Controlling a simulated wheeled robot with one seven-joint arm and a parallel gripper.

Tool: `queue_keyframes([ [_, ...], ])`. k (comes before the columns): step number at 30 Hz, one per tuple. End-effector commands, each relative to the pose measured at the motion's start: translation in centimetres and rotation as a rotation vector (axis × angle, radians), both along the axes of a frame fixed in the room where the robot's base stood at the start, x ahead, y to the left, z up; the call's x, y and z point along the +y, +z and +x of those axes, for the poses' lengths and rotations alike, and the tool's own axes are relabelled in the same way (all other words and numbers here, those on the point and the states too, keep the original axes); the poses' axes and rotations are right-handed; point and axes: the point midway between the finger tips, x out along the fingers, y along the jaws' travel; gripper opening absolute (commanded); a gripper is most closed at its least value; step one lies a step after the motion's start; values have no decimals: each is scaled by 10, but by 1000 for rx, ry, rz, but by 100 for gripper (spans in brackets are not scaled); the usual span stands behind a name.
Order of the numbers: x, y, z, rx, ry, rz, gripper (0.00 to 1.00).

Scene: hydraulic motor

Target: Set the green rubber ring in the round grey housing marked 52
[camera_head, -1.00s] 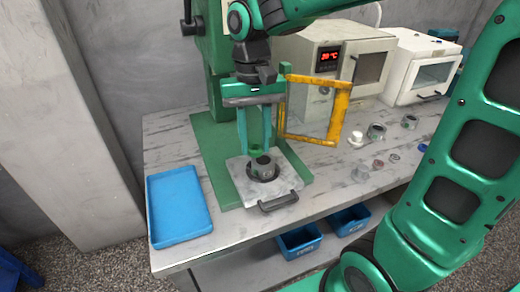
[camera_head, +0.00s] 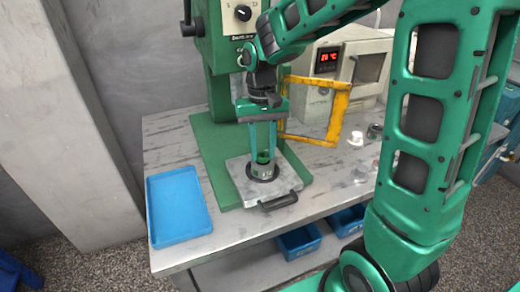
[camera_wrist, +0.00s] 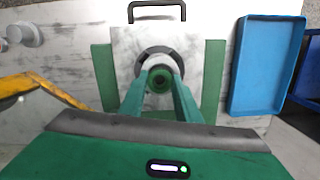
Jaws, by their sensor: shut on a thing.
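The round grey housing (camera_head: 262,171) stands upright on the plate of the green press, and it also shows in the wrist view (camera_wrist: 151,63). Its mark is too small to read. The green rubber ring (camera_wrist: 160,79) lies between my fingertips over the housing's opening, and it shows as a green patch at the housing's top in the head view (camera_head: 263,157). My gripper (camera_head: 263,155) points down and is shut on the ring. I cannot tell how deep the ring sits, because the fingers partly hide it.
The light square plate (camera_head: 238,178) has a black handle (camera_head: 278,203) in front. A blue tray (camera_head: 178,207) lies left. A yellow-framed guard (camera_head: 335,115) stands open close to the right. Small parts (camera_head: 357,138) and an oven (camera_head: 345,60) are farther right. Blue bins (camera_head: 298,243) sit below.

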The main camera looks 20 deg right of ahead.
Motion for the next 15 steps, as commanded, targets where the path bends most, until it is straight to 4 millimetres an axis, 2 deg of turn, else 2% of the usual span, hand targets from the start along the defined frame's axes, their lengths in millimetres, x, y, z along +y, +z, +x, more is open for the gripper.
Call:
queue_keyframes([
  [2,0,-2,-1,5,0,0,8],
  [3,0,-2,-2,5,0,0,32],
  [5,0,-2,-1,5,0,0,46],
  [15,1,2,-1,4,1,1,49],
])
